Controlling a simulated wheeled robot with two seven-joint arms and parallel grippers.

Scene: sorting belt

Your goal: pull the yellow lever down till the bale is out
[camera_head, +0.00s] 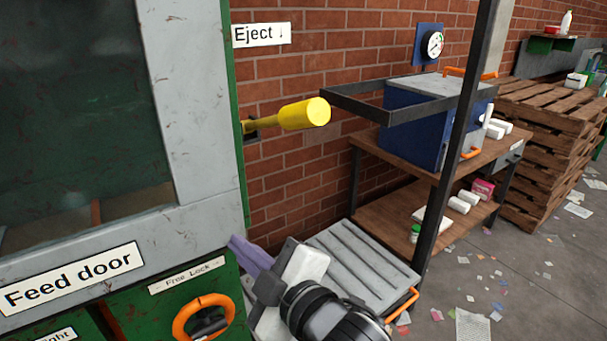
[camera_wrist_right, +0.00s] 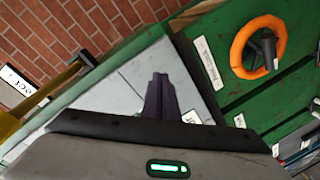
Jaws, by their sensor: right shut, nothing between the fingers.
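The yellow lever (camera_head: 303,114) sticks out from a slot at the right side of the green machine, below the "Eject ↓" sign (camera_head: 261,34). Its handle points right, roughly level. In the right wrist view the lever (camera_wrist_right: 62,78) shows at the left edge. My right gripper (camera_head: 240,246) is below the lever, apart from it, near the machine's front right corner. Its purple fingers (camera_wrist_right: 160,98) are shut and hold nothing. My left gripper is not in view. No bale can be seen.
The "Feed door" panel (camera_head: 160,232) stands at the left. An orange ring handle (camera_head: 203,317) is below it, near my right gripper. A dark post (camera_head: 460,130) and a wooden bench (camera_head: 385,215) with a blue box (camera_head: 410,130) stand to the right. Pallets (camera_head: 545,120) are stacked behind.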

